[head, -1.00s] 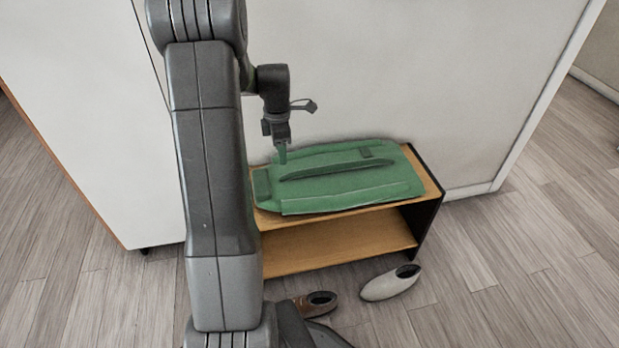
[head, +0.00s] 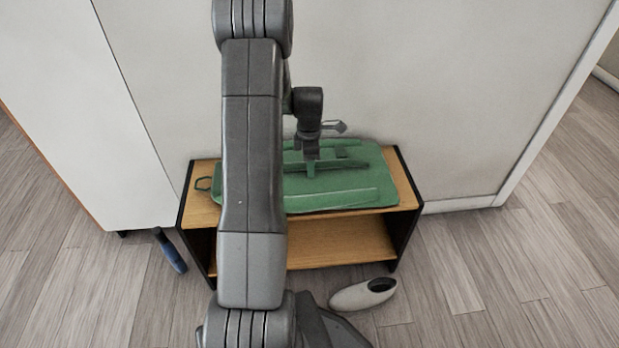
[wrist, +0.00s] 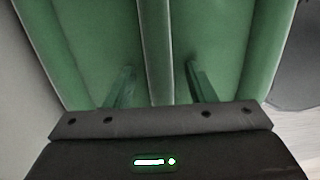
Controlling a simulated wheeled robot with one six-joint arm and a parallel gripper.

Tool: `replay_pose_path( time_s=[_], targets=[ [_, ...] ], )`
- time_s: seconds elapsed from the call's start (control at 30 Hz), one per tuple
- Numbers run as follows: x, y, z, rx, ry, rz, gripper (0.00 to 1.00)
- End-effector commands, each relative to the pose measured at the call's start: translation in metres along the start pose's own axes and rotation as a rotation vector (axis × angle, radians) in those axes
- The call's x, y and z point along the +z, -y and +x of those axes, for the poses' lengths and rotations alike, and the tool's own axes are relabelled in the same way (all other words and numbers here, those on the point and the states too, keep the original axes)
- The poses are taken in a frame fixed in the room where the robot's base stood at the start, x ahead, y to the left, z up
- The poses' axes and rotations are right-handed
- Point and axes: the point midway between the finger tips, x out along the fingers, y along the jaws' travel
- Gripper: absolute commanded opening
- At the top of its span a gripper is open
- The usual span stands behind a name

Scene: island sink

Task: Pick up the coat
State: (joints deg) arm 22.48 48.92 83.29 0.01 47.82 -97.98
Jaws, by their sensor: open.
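The green coat (head: 340,200) lies folded flat on top of a low wooden shelf in the head view. It fills most of the wrist view (wrist: 215,35), where a raised fold runs lengthwise between my two fingers. My gripper (head: 310,172) points down over the middle of the coat. In the wrist view my gripper (wrist: 160,82) is open, with one finger on each side of the fold. I cannot tell whether the fingers touch the cloth. My arm hides part of the coat's left side.
The low shelf (head: 205,212) stands against a white wall (head: 430,90). A white shoe (head: 363,293) lies on the floor in front. A dark blue object (head: 170,250) is on the floor at left, beside a white cabinet (head: 85,110). The floor at right is clear.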

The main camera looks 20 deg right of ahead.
Motion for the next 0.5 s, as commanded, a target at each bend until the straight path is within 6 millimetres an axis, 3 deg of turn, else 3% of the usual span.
replay_pose_path(
  time_s=[0.47,0.5],
  targets=[
    [0.0002,0.0000,0.0012,0.000,0.000,0.000,0.50],
    [0.0002,0.0000,0.0011,0.000,0.000,0.000,0.46]
  ],
)
